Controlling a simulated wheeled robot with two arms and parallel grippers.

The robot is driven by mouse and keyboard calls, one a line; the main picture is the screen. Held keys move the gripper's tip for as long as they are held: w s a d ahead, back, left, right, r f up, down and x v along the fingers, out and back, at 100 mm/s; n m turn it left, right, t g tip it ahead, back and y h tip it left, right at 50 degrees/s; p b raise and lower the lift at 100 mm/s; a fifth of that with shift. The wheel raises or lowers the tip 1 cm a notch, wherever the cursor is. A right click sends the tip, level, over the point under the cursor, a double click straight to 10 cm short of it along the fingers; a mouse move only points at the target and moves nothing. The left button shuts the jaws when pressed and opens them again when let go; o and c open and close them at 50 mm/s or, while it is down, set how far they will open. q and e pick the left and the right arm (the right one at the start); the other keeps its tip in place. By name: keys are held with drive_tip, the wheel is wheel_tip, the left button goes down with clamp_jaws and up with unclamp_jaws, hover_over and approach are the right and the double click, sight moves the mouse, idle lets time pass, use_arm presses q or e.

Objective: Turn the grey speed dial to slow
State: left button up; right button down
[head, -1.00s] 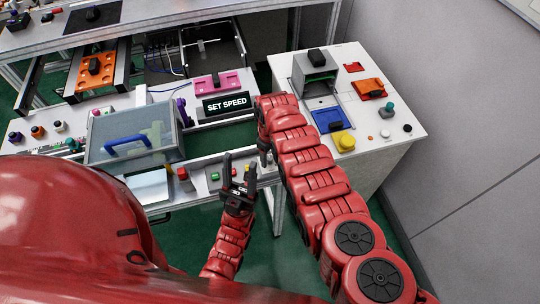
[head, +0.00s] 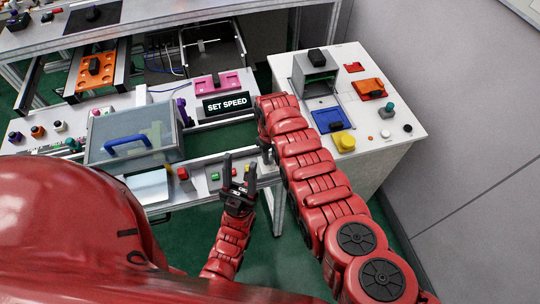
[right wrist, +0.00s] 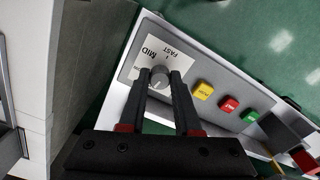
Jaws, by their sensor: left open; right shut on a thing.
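The grey speed dial (right wrist: 159,79) sits on a white label plate (right wrist: 163,52) in the right wrist view. FAST and MID can be read on the plate; its lower part, behind my fingers, is hidden. My right gripper (right wrist: 160,77) is shut on the dial, one finger on each side. The direction of the dial's pointer is too small to tell surely. In the head view my right forearm hides the dial. My left gripper (head: 239,165) is open and empty in front of the button panel (head: 203,180).
Yellow (right wrist: 203,90), red (right wrist: 229,104) and green (right wrist: 250,116) buttons line the panel beside the dial. A SET SPEED sign (head: 227,104) stands behind. A clear-lidded box with a blue handle (head: 128,145) is at left. A white side cabinet (head: 381,145) stands right of my right arm.

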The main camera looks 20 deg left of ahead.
drive_tip(key=m, duration=0.2)
drive_tip(key=shift+f+m+b, duration=0.1)
drive_tip(key=shift+m+b, duration=0.25)
drive_tip(key=shift+m, duration=0.05)
drive_tip(key=shift+m+b, duration=0.4)
drive_tip(key=shift+m, duration=0.5)
drive_tip(key=m+b, duration=0.2)
drive_tip(key=m, duration=0.1)
drive_tip(key=shift+f, duration=0.1)
drive_tip(key=shift+m+b, duration=0.7)
drive_tip(key=shift+m, duration=0.4)
drive_tip(key=shift+s+r, duration=0.1)
drive_tip(key=shift+r, duration=0.1)
drive_tip(key=c, duration=0.6)
unclamp_jaws()
